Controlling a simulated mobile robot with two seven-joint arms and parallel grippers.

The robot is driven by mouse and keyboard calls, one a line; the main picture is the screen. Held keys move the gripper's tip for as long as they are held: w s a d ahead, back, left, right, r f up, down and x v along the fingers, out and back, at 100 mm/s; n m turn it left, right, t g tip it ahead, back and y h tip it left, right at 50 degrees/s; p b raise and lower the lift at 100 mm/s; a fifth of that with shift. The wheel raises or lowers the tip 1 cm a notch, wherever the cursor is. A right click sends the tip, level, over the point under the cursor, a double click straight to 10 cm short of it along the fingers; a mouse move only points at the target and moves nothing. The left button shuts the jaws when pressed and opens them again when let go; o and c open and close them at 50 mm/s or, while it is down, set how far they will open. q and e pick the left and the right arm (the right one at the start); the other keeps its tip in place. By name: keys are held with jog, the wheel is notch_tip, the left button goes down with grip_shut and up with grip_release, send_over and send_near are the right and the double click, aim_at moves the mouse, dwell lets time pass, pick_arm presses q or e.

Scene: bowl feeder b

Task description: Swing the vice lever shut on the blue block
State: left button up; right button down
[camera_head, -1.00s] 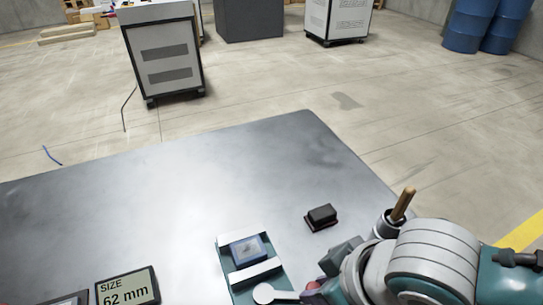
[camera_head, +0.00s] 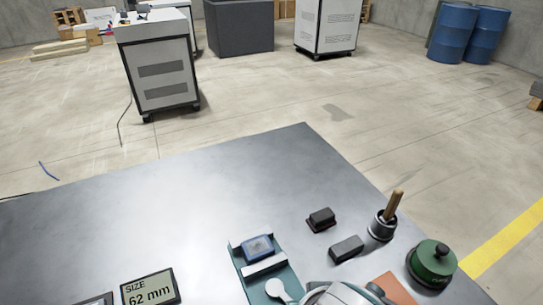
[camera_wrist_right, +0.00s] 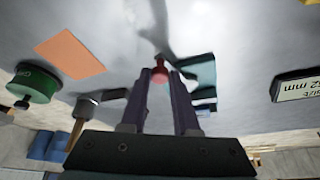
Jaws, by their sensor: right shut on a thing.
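The teal vice (camera_head: 241,275) lies at the table's front in the head view, with a pale jaw bar (camera_head: 264,266) in front of the blue block (camera_head: 257,247). Whether the bar touches the block I cannot tell. The lever's round grey hub (camera_head: 277,289) is in front of the bar, its arm pointing to the lower right. My right gripper (camera_wrist_right: 160,73) is shut on the lever's red knob (camera_wrist_right: 160,67) in the wrist view, with the teal vice (camera_wrist_right: 198,75) beside it. In the head view my right arm hides the knob. My left gripper is not in view.
A dark block (camera_head: 320,219), grey block (camera_head: 347,248), cup with wooden-handled tool (camera_head: 383,226), green knobbed object (camera_head: 433,262) and orange sheet (camera_head: 396,289) lie to the right. The table's far left is clear.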

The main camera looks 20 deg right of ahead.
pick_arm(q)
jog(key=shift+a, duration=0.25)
pick_arm(e)
jog(key=shift+s+a, duration=0.1)
jog(key=shift+a, duration=0.15)
jog(key=c, duration=0.7)
grip_release()
jog(key=shift+o, duration=0.2)
jog(key=shift+r, duration=0.4)
pick_arm(q)
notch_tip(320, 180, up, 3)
jog(key=p, duration=0.3)
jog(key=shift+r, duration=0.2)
pick_arm(e)
jog(key=v, duration=0.9)
jog(key=shift+s+a, duration=0.1)
jog(key=shift+a, duration=0.05)
